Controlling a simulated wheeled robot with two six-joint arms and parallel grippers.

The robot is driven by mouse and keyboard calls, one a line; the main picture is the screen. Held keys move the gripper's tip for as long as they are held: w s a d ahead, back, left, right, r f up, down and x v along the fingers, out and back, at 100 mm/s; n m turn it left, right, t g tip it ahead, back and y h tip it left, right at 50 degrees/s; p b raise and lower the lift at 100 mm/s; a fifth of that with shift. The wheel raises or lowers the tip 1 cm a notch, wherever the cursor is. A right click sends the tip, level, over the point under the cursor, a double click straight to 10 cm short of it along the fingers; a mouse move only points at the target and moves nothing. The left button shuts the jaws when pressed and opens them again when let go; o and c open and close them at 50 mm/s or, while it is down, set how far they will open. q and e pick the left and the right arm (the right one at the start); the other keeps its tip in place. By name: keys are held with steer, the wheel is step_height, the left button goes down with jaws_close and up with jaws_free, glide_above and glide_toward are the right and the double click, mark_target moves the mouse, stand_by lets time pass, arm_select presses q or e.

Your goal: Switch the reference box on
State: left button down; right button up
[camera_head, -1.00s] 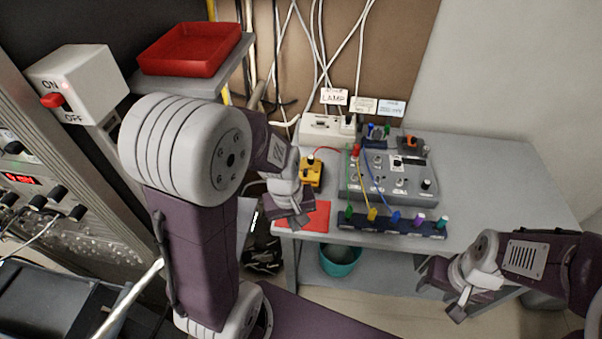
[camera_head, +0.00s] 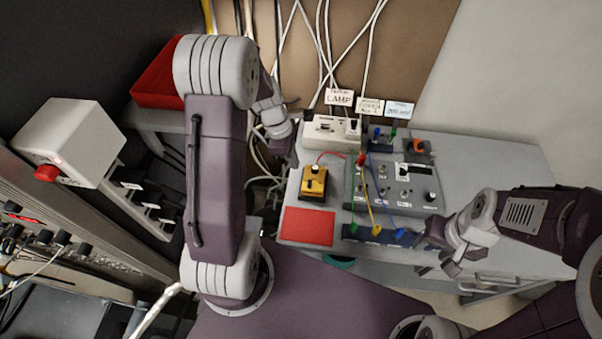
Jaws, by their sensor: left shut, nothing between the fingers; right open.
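No box carries a label that I can read as the reference box. A white power strip (camera_head: 325,131) with a dark plug or switch lies behind. My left gripper (camera_head: 291,152) is shut and empty, above the bench's left edge, left of the power strip and apart from the yellow box. My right gripper (camera_head: 438,252) is open and empty at the bench's front edge.
A white box (camera_head: 66,140) with a red lever is on the rack at the left. A red tray (camera_head: 160,78) sits on a shelf behind my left arm. Cables hang by the brown board. Label cards (camera_head: 340,98) stand behind the power strip. The bench's right side is clear.

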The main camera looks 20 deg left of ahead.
arm_select(q)
glide_toward(304, 185)
steer(key=b+x, duration=0.1)
steer(key=x, duration=0.4)
steer(key=shift+w+f, duration=0.15)
steer(key=shift+f, duration=0.3)
arm_select(e)
steer(key=shift+w+a+f, duration=0.35)
steer(key=shift+w+f, duration=0.15)
steer(key=shift+f, duration=0.15)
arm_select(q)
steer(key=shift+d, duration=0.1)
